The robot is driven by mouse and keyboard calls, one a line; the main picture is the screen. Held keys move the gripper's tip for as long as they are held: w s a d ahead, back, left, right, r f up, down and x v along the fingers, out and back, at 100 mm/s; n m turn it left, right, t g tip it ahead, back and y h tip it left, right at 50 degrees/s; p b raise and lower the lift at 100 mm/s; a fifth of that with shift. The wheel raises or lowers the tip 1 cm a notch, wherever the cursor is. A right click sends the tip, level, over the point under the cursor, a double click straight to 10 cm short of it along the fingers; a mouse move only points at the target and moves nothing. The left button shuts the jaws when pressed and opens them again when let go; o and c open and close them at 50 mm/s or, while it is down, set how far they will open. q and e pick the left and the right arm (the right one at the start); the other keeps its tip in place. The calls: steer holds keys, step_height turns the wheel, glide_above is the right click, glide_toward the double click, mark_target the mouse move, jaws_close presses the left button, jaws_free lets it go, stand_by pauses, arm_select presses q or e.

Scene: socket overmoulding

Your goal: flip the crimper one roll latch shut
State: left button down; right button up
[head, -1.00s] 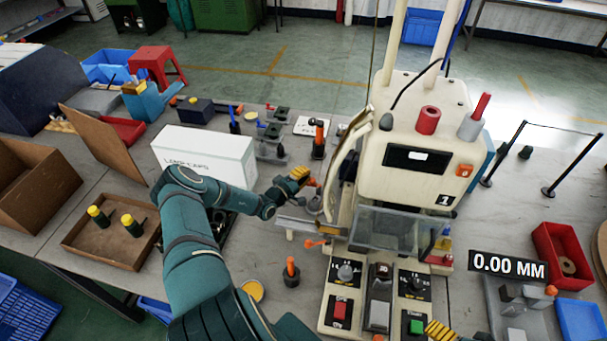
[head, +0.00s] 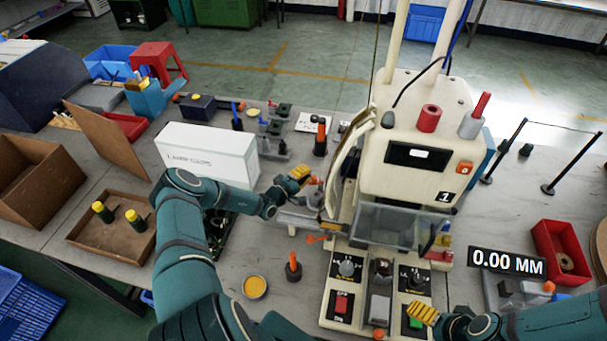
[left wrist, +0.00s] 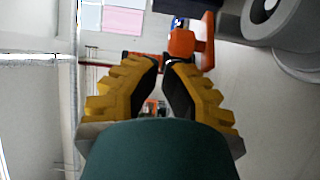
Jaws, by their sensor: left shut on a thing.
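Crimper one is the cream machine (head: 415,165) marked "1", at the centre right of the head view. A small orange latch handle (head: 313,181) sticks out at its left side. My left gripper (head: 303,175) is at this handle with its yellow fingers closed. In the left wrist view the left fingertips (left wrist: 167,62) come together at the orange latch (left wrist: 190,42); the exact contact is partly hidden by the fingers. My right gripper (head: 424,313) is over the lower right control panel, by the green button; its finger gap is not clear.
A clear guard (head: 395,228) covers the machine's front, above panels with knobs and buttons. A white carton (head: 205,155) stands behind my left arm. An orange-topped post (head: 292,267) and a yellow-topped tin (head: 254,287) stand on the table. A red bin (head: 560,255) is at the right.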

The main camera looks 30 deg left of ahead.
arm_select(q)
step_height(320, 180, up, 10)
stand_by(0.5)
